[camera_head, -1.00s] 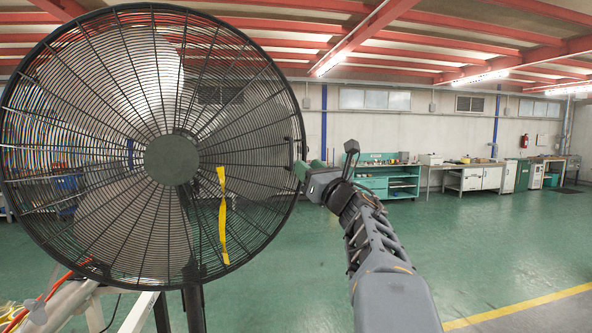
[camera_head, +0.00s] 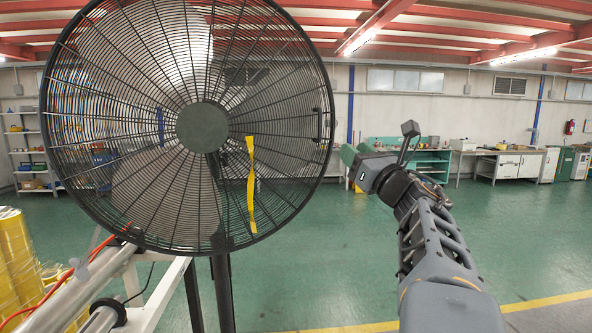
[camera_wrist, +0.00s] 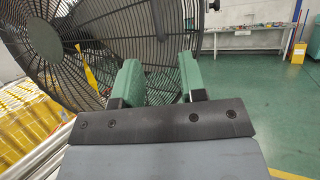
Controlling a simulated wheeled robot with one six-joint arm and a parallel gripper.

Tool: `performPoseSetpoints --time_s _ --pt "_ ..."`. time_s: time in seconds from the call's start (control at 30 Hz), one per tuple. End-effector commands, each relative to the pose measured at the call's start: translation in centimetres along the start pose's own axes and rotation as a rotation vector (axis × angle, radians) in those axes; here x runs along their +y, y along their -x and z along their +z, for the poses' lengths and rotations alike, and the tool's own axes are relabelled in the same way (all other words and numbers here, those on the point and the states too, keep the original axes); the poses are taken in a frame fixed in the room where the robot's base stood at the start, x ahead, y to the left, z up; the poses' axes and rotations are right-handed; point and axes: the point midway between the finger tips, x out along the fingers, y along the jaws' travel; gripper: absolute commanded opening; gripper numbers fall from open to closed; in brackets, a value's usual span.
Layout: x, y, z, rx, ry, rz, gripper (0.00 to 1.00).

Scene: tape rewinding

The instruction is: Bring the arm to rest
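My gripper (camera_head: 349,160) is held out in front of me, just right of the large fan's rim in the head view. In the wrist view my gripper (camera_wrist: 158,80) shows two green fingers standing apart with nothing between them. It is open and empty. My arm reaches up from the lower right of the head view and is bent at the wrist.
A large black caged fan (camera_head: 203,127) on a pole stands close on the left, with a yellow strip (camera_head: 251,185) on its grille. Yellow rolls (camera_head: 15,255) and a metal frame (camera_head: 150,300) are at lower left. The green floor (camera_head: 350,270) is open ahead; benches (camera_head: 515,163) line the back wall.

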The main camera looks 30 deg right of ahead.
Motion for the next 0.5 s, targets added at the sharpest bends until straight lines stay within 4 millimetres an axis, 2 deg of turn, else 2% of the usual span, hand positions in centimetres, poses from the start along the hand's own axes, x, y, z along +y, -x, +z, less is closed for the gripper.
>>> performPoseSetpoints --time_s 0.17,0.27,0.37,0.43,0.5 --pt "0.0 0.0 0.0 0.000 -0.007 0.000 0.38" --pt "-0.4 0.0 -0.1 0.004 -0.080 -0.023 0.38" --pt "-2.8 0.3 -0.5 -0.008 -0.284 -0.157 0.38" --pt "-5.9 1.4 -2.2 -0.043 -0.533 -0.332 0.38" --pt "-8.7 3.5 -4.8 -0.113 -0.828 -0.539 0.38"
